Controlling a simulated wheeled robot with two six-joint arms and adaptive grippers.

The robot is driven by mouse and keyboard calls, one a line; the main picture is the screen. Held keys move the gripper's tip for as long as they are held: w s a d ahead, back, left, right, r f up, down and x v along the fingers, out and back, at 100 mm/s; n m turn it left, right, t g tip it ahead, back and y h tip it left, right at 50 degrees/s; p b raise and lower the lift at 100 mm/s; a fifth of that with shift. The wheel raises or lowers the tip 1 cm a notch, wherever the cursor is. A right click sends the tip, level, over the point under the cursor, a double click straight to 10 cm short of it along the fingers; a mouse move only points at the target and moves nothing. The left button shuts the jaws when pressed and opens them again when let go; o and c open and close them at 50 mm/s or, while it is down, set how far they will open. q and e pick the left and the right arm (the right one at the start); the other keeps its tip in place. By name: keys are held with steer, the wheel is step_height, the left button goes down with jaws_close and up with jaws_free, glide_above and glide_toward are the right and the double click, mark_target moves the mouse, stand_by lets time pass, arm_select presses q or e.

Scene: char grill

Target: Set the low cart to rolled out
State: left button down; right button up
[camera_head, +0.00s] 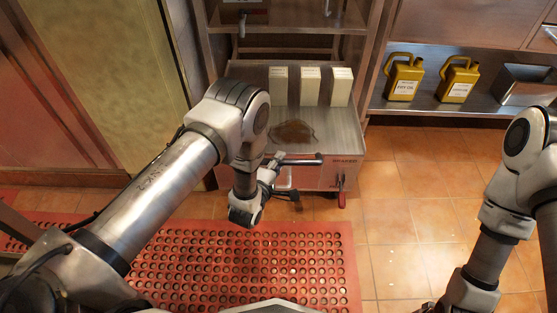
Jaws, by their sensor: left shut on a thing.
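The low cart (335,130) is a metal box with a flat top and a reddish front, at the bottom of the tall shelving unit. Its top carries three white cartons and a dark stain. My right arm is at the right, away from the cart; only a dark bit of the right gripper (428,307) shows at the bottom edge.
A red perforated mat (245,270) covers the floor before the cart. Tiled floor (410,215) is clear to its right. Two yellow jugs (404,78) and a metal pan (525,86) stand on a low shelf at right.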

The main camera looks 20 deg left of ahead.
arm_select(q)
steer(key=c, duration=1)
jaws_free()
steer(key=v, duration=1.2)
